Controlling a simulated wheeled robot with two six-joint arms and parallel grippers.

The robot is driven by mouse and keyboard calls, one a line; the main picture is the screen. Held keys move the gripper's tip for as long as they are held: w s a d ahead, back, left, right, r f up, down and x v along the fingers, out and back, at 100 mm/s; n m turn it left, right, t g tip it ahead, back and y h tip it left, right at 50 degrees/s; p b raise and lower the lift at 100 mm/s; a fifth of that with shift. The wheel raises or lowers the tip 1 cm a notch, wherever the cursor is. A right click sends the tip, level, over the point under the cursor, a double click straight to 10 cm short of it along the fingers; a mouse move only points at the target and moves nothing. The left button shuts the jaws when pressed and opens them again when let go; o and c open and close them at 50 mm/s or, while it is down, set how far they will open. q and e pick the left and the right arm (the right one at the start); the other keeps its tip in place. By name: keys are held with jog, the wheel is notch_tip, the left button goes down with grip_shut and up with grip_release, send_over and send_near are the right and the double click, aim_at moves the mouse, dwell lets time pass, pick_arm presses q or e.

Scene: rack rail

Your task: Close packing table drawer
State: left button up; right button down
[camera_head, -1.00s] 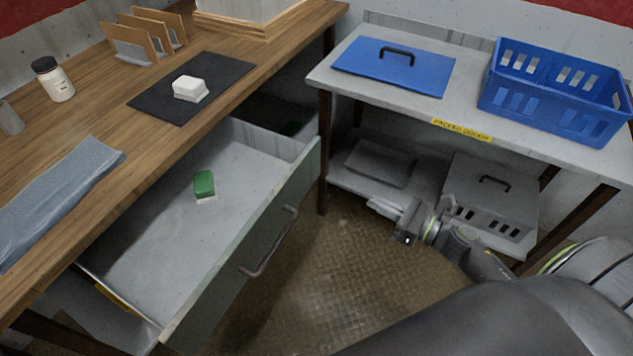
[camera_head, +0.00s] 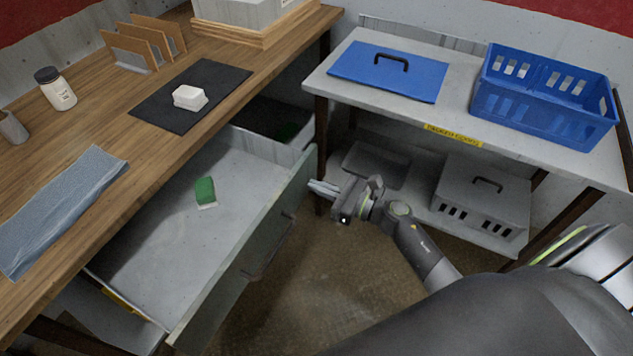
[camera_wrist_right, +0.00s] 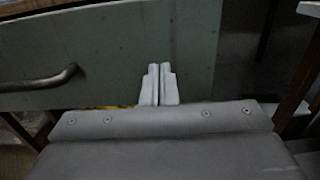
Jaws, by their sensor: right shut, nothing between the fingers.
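The packing table drawer (camera_head: 245,258) is pulled well out from under the wooden table, with its grey-green front facing right. Its bar handle (camera_head: 268,258) sits mid-front, and in the right wrist view the handle (camera_wrist_right: 45,82) is at the left. A green and white block (camera_head: 205,192) lies inside the drawer. My right gripper (camera_head: 322,188) is shut and empty, close to the far end of the drawer front. In the right wrist view its fingertips (camera_wrist_right: 158,72) point at the front panel; I cannot tell whether they touch it. My left gripper is out of view.
The wooden table top (camera_head: 110,100) holds a black mat with a white block, a bottle, a card rack and a grey cloth. A second table (camera_head: 340,75) at right carries a blue lid and blue crate (camera_head: 545,105). A grey crate (camera_head: 480,200) stands on its lower shelf.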

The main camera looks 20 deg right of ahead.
aim_at(231, 162)
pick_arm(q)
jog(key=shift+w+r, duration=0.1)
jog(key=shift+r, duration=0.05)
pick_arm(e)
jog(key=shift+w+a, duration=0.3)
jog(key=shift+w, duration=0.05)
